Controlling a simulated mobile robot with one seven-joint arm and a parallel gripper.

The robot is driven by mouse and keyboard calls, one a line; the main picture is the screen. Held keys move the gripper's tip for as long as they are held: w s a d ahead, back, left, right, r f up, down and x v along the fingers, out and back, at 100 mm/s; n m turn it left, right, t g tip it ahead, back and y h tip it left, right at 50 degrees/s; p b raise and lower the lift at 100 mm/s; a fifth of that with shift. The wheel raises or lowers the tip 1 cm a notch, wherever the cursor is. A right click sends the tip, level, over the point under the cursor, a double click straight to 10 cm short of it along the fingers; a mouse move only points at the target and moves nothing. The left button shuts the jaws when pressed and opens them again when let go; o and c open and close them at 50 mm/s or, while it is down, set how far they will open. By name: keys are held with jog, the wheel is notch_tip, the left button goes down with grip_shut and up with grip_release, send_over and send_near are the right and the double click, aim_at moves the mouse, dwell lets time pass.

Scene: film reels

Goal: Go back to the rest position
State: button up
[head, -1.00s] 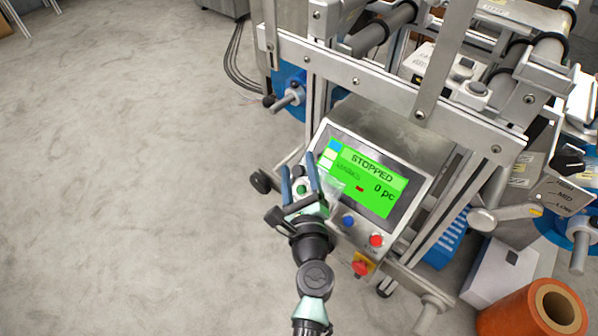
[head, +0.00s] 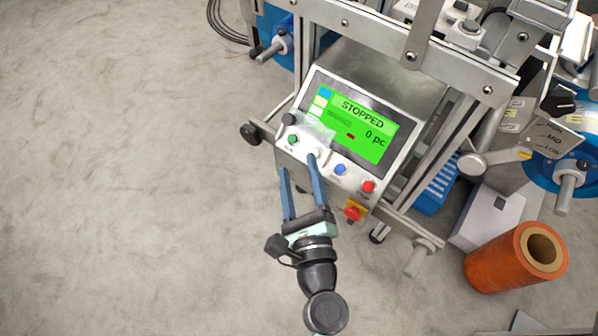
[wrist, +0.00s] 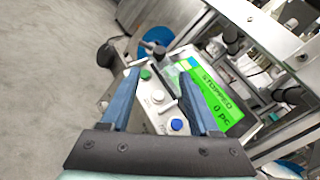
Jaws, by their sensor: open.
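My gripper (head: 298,163) is open and empty, its two blue fingers pointing at the machine's control panel (head: 318,168). In the head view the fingers lie in front of the lower left of the panel; I cannot tell the exact gap. The screen (head: 350,122) is green and reads STOPPED and 0 pc. In the wrist view the fingers (wrist: 153,88) are spread wide, with the green button (wrist: 145,74) and a white button (wrist: 157,97) between them. The blue button (wrist: 177,125) shows near the right finger.
A red button (head: 368,186) and a red-and-yellow switch (head: 354,212) sit right of my gripper. The machine's metal frame (head: 420,60) rises behind. The floor at left (head: 120,170) is clear.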

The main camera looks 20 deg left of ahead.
dwell(0.5)
jog(key=w+r+n+t, duration=0.3)
jog(key=r+n, duration=0.7)
jog(key=r, duration=0.7)
jog(key=w+r+n+t, duration=0.3)
jog(key=r+n, duration=0.6)
jog(key=r, duration=0.9)
jog(key=s+d+r+n+t+h+p, duration=0.1)
jog(key=s+d+r+n+t+h, duration=0.25)
jog(key=r, duration=0.75)
jog(key=s+d+r+n+t+h+p, duration=0.15)
jog(key=s+d+r+h, duration=0.4)
jog(key=r, duration=0.55)
notch_tip(320, 180, up, 35)
jog(key=p, duration=3.5)
jog(key=shift+m+y+p, duration=0.3)
jog(key=shift+y+p, duration=0.1)
jog(key=shift+d, duration=0.1)
jog(key=shift+c, duration=0.4)
